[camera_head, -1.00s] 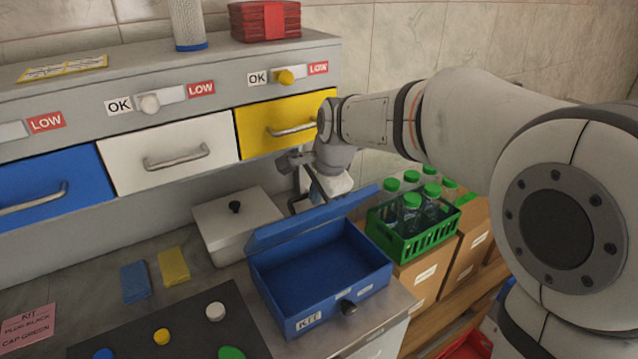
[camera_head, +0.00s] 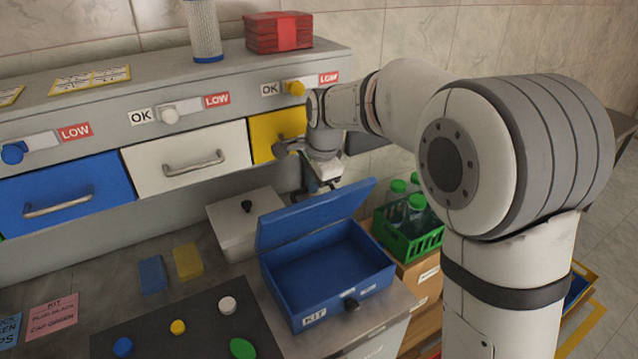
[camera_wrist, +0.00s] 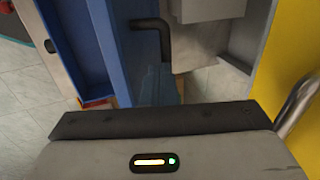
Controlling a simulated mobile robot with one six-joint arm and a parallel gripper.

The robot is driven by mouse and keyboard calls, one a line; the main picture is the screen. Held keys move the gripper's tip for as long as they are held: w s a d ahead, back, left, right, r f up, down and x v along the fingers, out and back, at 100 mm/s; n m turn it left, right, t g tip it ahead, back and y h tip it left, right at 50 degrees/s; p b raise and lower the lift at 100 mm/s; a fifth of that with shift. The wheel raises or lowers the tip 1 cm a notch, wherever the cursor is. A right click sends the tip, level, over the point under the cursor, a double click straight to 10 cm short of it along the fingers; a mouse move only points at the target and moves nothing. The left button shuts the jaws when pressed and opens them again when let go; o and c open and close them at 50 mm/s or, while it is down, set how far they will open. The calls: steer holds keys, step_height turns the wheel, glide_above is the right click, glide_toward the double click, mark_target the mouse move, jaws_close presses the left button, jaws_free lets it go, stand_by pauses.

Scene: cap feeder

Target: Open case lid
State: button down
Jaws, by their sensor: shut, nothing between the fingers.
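The blue case (camera_head: 318,290) labelled KIT stands on the counter, its tray open and empty. Its lid (camera_head: 312,218) stands raised at the back, roughly upright with a tilt. My gripper (camera_head: 312,188) is behind the lid, below the yellow drawer; it is shut and empty. Its tips are partly hidden by the lid, and I cannot tell whether they touch it. In the wrist view the blue case (camera_wrist: 68,45) is at the left, and a dark bent rod (camera_wrist: 160,27) shows at the top middle.
A white lidded box (camera_head: 240,225) stands left of the case. A green crate of bottles (camera_head: 405,235) is at the right. The yellow drawer (camera_head: 275,136) hangs close above my gripper. A dark mat (camera_head: 200,335) with coloured caps lies in front.

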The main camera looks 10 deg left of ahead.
steer(key=shift+d+f, duration=0.1)
steer(key=shift+d, duration=0.05)
steer(key=p+v, duration=0.6)
steer(key=v, duration=0.4)
steer(key=s+d+f+n+h+b, duration=0.1)
steer(key=s+d+f+n, duration=0.3)
steer(key=s+d, duration=0.7)
steer(key=s+d+f+n+h+b, duration=0.1)
steer(key=s+d+f+n+b, duration=0.3)
steer(key=s+d, duration=0.6)
steer(key=s+n, duration=0.2)
steer(key=s, duration=0.2)
steer(key=shift+d+n+t, duration=0.3)
steer(key=shift+d+n, duration=0.1)
